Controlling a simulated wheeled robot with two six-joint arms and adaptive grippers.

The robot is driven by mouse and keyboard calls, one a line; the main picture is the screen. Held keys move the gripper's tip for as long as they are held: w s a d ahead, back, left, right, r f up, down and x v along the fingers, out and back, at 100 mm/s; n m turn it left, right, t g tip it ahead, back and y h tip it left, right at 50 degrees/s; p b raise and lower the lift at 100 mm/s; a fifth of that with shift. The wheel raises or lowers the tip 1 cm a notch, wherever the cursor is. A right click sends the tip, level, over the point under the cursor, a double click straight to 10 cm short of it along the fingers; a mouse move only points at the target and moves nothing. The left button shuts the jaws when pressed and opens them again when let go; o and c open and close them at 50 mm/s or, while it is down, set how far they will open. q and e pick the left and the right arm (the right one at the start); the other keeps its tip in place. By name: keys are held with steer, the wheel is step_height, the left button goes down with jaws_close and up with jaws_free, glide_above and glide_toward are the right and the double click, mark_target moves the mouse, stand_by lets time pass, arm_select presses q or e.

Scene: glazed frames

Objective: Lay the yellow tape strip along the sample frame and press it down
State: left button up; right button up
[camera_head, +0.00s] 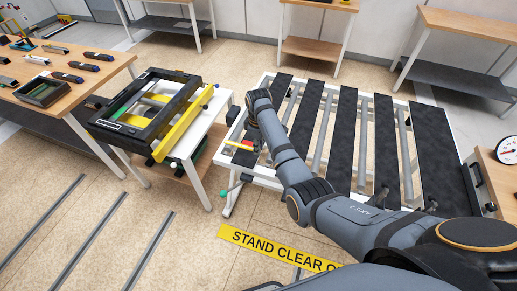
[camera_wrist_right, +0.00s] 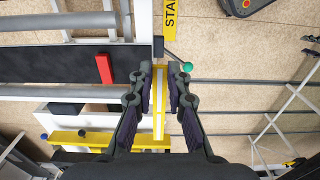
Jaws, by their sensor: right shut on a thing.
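My right gripper (camera_wrist_right: 160,88) is shut on a yellow tape strip (camera_wrist_right: 159,115), which runs lengthwise between its dark fingers in the wrist view. In the head view the right arm reaches to the near left corner of the slatted table, and the yellow strip (camera_head: 238,145) shows just left of the wrist. The fingertips are mostly hidden there. A dark rectangular frame (camera_head: 116,127), likely the sample frame, lies on a white-legged stand left of the gripper. The strip is apart from it. My left gripper is not in view.
A white table with black slats (camera_head: 347,130) and grey rollers lies under my right arm. A small red piece (camera_wrist_right: 104,68) is beside the gripper. A yellow bar (camera_head: 186,126) runs along the stand's right side. A wooden bench (camera_head: 70,92) with tools stands at left.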

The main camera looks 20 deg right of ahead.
steer(key=shift+r, duration=1.25)
